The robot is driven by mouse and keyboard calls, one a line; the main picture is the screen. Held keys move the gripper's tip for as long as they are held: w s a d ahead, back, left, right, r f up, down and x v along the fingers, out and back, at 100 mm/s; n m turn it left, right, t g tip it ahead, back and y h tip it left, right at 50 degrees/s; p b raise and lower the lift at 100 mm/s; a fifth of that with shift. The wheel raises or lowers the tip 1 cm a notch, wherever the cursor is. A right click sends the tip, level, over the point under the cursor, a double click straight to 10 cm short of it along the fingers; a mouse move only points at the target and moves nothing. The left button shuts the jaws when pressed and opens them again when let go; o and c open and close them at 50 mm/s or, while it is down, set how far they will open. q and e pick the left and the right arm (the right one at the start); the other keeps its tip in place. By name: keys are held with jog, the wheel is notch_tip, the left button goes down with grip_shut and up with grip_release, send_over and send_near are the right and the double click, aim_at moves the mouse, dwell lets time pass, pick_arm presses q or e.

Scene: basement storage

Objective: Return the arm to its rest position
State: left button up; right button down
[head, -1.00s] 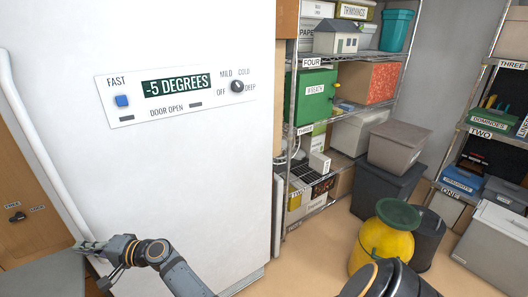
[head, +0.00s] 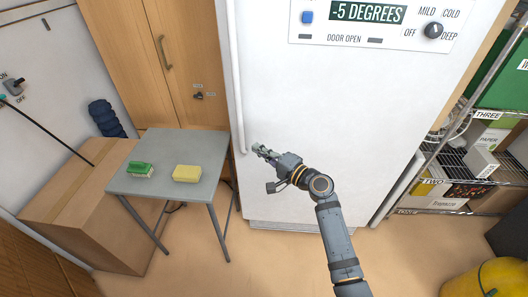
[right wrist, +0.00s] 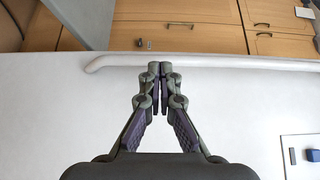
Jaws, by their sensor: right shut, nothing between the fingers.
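My right gripper (head: 262,150) is in front of the white freezer door (head: 310,130), near the lower end of its long white handle (head: 236,90). Its arm comes up from the bottom of the head view. In the right wrist view the fingers (right wrist: 160,68) are together with nothing between them. Their tips overlap the white handle bar (right wrist: 225,61) in that picture; I cannot tell whether they touch it. The freezer door looks closed. My left gripper is not in view.
A grey table (head: 170,155) left of the freezer holds a green-topped sponge (head: 140,169) and a yellow block (head: 187,173). A large cardboard box (head: 75,205) stands left of it. A wooden cabinet (head: 165,60) is behind. Wire shelves (head: 465,165) stand right. Floor before the freezer is clear.

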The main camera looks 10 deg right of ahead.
jog(key=shift+s+d, duration=0.35)
jog(key=shift+s, duration=0.15)
jog(key=s+d+f+g+h+p, duration=0.1)
jog(key=d+f+h, duration=0.15)
jog(key=f, duration=0.65)
jog(key=s+d+f+g+h+p, duration=0.1)
jog(key=s+d+f+g+h, duration=0.15)
jog(key=f, duration=0.75)
jog(key=s+d+f+n+g+h+p, duration=0.1)
jog(key=s+d+f+g+h, duration=0.15)
jog(key=s+f, duration=0.5)
jog(key=s+d+f+n+g+h+p, duration=0.1)
jog(key=s+d+f+n, duration=0.2)
jog(key=f, duration=0.7)
jog(key=s+d+f+n+g+h, duration=0.1)
jog(key=s+f, duration=0.4)
jog(key=s, duration=0.6)
jog(key=s+d+f+n+g+h+p, duration=0.1)
jog(key=s+d+f+n+g, duration=0.2)
jog(key=s, duration=0.9)
jog(key=s+d+f+n+g+h+p, duration=0.1)
jog(key=s+d+f, duration=0.4)
jog(key=s, duration=0.7)
jog(key=shift+s+f+n+g+h, duration=0.2)
jog(key=shift+f+n+g+h, duration=0.2)
jog(key=shift+f+n, duration=0.4)
